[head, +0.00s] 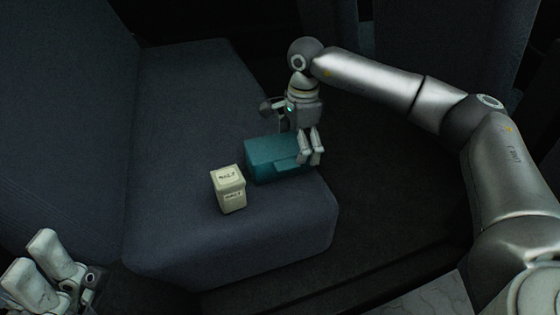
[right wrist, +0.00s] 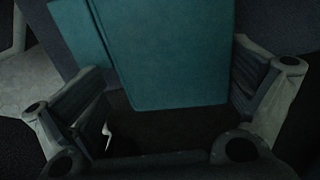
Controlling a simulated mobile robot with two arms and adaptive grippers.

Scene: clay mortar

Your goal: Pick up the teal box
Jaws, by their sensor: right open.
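The teal box (head: 268,157) lies on the car seat near its right edge in the head view. My right gripper (head: 311,160) is at the box's right end, with its fingers pointing down and partly in front of it. In the right wrist view the teal box (right wrist: 165,50) fills the upper middle. There, the two fingers of my right gripper (right wrist: 168,98) are spread apart, open, with the box's near end reaching between them; I cannot tell whether they touch it. My left gripper (head: 45,272) is at the lower left of the head view, its two fingers apart and empty.
A cream box with dark lettering (head: 229,190) stands on the seat just left of and in front of the teal box. The dark grey seat (head: 190,90) has a free surface behind and to the left. Its backrest rises at the left. Beyond the seat's right edge is dark floor.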

